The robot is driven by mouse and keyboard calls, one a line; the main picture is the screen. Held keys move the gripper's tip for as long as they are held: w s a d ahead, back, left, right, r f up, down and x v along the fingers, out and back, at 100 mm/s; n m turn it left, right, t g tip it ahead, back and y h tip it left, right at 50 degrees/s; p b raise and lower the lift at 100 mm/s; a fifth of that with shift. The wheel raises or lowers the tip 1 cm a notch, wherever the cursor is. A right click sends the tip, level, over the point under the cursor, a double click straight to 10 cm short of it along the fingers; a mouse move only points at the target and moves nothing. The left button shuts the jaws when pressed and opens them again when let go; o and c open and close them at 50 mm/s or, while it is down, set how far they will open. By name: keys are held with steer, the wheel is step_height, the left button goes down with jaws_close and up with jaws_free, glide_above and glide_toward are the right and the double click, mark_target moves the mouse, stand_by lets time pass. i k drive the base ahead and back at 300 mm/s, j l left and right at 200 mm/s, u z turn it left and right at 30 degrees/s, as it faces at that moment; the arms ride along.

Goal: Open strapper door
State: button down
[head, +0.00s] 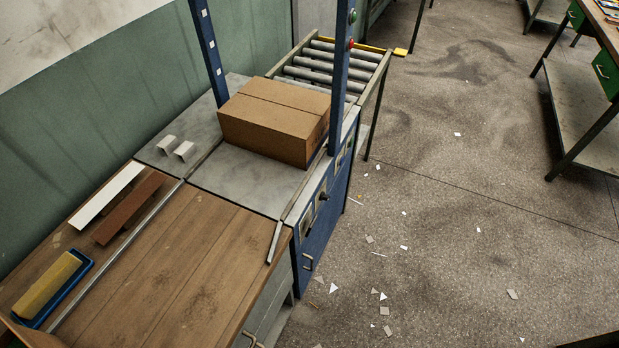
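The strapper stands at the upper middle, with a grey top (240,185), blue upright posts (208,50) and a blue front side. Its blue door panel (318,240) is on the side facing the floor aisle and looks shut. A closed cardboard box (275,118) lies on the strapper top, partly behind the right post. My gripper is not in view.
A wooden bench (170,260) adjoins the strapper at lower left. Open floor (440,220) with paper scraps lies right of the door. A table with green drawers (606,70) stands at upper right.

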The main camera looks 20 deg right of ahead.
mark_target(306, 260)
steer(key=i+l+u, duration=0.1)
steer(key=l+u, duration=0.25)
steer(key=u, duration=0.15)
steer(key=l+u, duration=0.45)
steer(key=i+j, duration=0.05)
steer(key=j, duration=0.05)
